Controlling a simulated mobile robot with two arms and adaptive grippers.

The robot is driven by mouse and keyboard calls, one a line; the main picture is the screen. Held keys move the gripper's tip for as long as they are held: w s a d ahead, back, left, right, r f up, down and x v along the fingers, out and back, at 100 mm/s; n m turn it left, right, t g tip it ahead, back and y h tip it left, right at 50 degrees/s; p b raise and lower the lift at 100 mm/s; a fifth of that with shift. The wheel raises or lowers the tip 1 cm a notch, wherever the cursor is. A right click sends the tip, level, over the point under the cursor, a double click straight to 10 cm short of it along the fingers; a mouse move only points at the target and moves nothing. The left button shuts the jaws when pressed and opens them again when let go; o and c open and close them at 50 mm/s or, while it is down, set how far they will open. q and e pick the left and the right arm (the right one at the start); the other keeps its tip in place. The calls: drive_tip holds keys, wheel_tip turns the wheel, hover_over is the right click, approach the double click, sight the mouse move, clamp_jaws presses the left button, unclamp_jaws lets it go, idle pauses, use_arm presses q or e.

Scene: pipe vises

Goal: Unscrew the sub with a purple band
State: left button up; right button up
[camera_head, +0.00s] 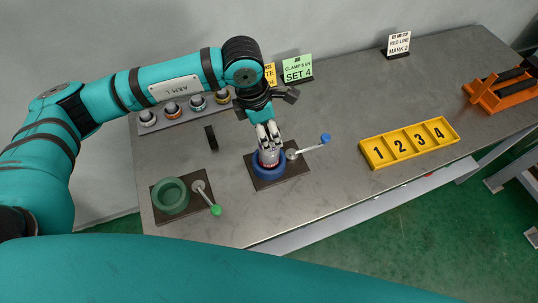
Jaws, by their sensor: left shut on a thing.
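My left gripper (268,142) points down and is shut on a silvery sub (268,157) that stands in the blue vise (256,172) on a dark base plate. A reddish mark shows low on this sub; I cannot make out a purple band, and the fingers hide part of it. The blue vise has a lever with a blue knob (326,138) reaching to the right. My right gripper is not in view.
A green vise (171,196) with a green-knobbed lever stands empty at left. Behind is a rack (181,116) with several subs. A yellow tray (409,142) numbered 1 to 4, an orange holder (499,91) and signs (298,68) stand on the grey bench.

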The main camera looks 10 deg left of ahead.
use_arm(q)
drive_tip(key=shift+f+n+b, duration=0.15)
drive_tip(key=shift+n+b, duration=0.4)
drive_tip(key=shift+n, duration=0.35)
drive_tip(key=shift+n+t, duration=0.3)
drive_tip(key=shift+n, duration=0.4)
drive_tip(key=shift+n+y+b, duration=0.3)
drive_tip(key=shift+n+b, duration=0.05)
drive_tip(key=shift+n, duration=0.45)
drive_tip(key=shift+s+d+n+b, duration=0.1)
drive_tip(key=shift+n+b, duration=0.3)
drive_tip(key=shift+n, duration=0.9)
drive_tip(key=shift+n+t+y+b, duration=0.3)
drive_tip(key=shift+n+y+b, duration=0.1)
drive_tip(key=shift+n, duration=0.7)
